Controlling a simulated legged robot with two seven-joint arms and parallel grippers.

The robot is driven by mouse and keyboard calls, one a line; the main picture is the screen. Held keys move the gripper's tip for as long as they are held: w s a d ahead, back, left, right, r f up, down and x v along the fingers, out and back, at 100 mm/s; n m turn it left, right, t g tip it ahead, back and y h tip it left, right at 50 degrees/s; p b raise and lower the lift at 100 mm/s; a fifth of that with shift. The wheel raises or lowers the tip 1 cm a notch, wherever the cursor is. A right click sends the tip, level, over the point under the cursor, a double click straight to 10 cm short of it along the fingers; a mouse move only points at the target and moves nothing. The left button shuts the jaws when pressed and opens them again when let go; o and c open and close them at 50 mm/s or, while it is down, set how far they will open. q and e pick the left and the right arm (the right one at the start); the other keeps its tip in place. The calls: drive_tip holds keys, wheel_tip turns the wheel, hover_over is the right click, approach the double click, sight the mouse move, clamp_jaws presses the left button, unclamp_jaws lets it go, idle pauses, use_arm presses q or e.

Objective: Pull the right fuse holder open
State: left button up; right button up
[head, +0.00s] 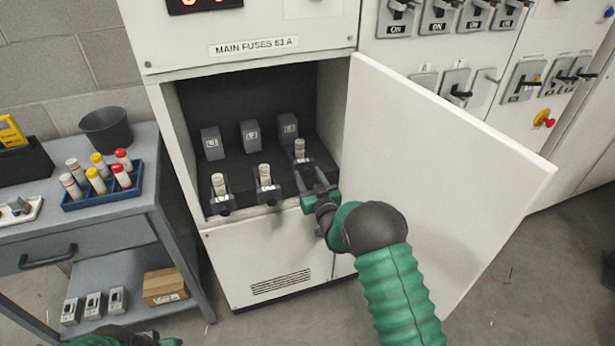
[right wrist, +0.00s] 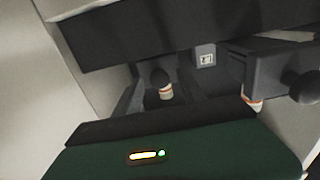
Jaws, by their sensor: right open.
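The right fuse holder (head: 300,176) sits low in the open cabinet, with a pale fuse (head: 299,150) showing above its dark front part. My right gripper (head: 318,186) is open at the front of this holder. In the right wrist view, a dark round knob (right wrist: 160,77) and a fuse (right wrist: 166,93) lie in the gap between my fingers, with no clear contact. How far this holder stands out is hard to tell. The middle holder (head: 268,195) and left holder (head: 222,205) also show fuses. Of my left arm, only a green and dark part shows at the bottom left edge.
The white cabinet door (head: 440,170) stands open to the right, close to my right arm. A grey bench (head: 100,225) at left holds a blue fuse tray (head: 112,190) and a dark cup (head: 106,128). A cardboard box (head: 165,286) lies on its lower shelf.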

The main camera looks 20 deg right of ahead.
drive_tip(key=shift+w+d, duration=0.25)
drive_tip(key=shift+w, duration=0.05)
drive_tip(key=shift+a, duration=0.15)
drive_tip(key=shift+c, duration=0.5)
drive_tip(key=shift+a, duration=0.2)
drive_tip(key=c, duration=0.9)
drive_tip(key=shift+d, duration=0.15)
clamp_jaws()
drive_tip(key=shift+s, duration=0.1)
